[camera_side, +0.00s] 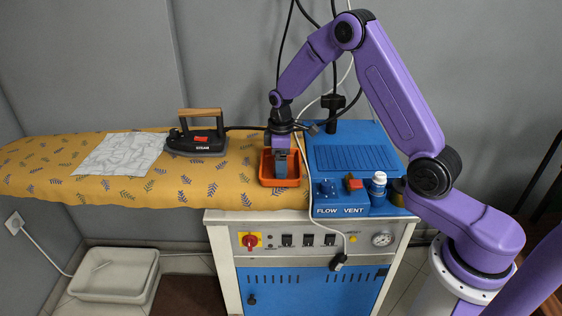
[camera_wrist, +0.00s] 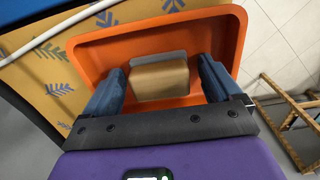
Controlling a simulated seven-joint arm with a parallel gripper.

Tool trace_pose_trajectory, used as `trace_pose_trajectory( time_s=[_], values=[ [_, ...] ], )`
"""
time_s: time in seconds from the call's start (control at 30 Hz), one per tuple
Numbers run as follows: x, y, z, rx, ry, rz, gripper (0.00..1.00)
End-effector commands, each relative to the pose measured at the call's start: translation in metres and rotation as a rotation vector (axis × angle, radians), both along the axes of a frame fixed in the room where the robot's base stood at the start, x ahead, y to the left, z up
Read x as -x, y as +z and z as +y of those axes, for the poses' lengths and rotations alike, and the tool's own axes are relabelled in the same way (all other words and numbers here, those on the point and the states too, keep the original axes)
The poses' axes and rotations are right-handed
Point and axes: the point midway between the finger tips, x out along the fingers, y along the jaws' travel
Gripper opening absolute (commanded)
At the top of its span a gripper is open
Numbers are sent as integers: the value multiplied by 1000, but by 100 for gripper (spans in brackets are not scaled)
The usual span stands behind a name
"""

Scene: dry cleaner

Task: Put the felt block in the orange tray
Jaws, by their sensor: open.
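The orange tray (camera_side: 293,183) sits on the patterned ironing board, left of the blue unit. It also shows in the wrist view (camera_wrist: 92,55). The felt block (camera_wrist: 158,80), tan with a grey far edge, appears inside the tray walls in the wrist view. My gripper (camera_side: 281,174) points down into the tray. In the wrist view its open blue fingers (camera_wrist: 161,72) stand on either side of the block, with gaps showing between fingers and block. In the side view the block is hidden by the gripper and tray wall; its contact with the floor cannot be told.
A black iron (camera_side: 197,142) with a wooden handle and a pale cloth (camera_side: 118,154) lie left on the ironing board (camera_side: 215,186). The blue unit (camera_side: 352,157) with knobs and a bottle (camera_side: 377,184) stands right of the tray. Cables hang near my arm.

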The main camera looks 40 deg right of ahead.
Motion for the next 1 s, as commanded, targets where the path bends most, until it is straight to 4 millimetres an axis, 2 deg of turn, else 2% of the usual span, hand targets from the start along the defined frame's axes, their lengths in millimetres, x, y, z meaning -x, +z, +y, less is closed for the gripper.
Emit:
trace_pose_trajectory(
  time_s=[0.13, 0.23, 0.7, 0.83, 1.0],
  values=[
    [0, 3, 0, 0, 0, -1, 91],
    [-1, 14, 0, 0, 0, -4, 91],
    [-1, 101, 0, 0, 0, -4, 91],
    [-1, 115, 0, 0, 0, -3, 91],
    [0, 123, 0, 0, 0, -1, 91]
  ],
)
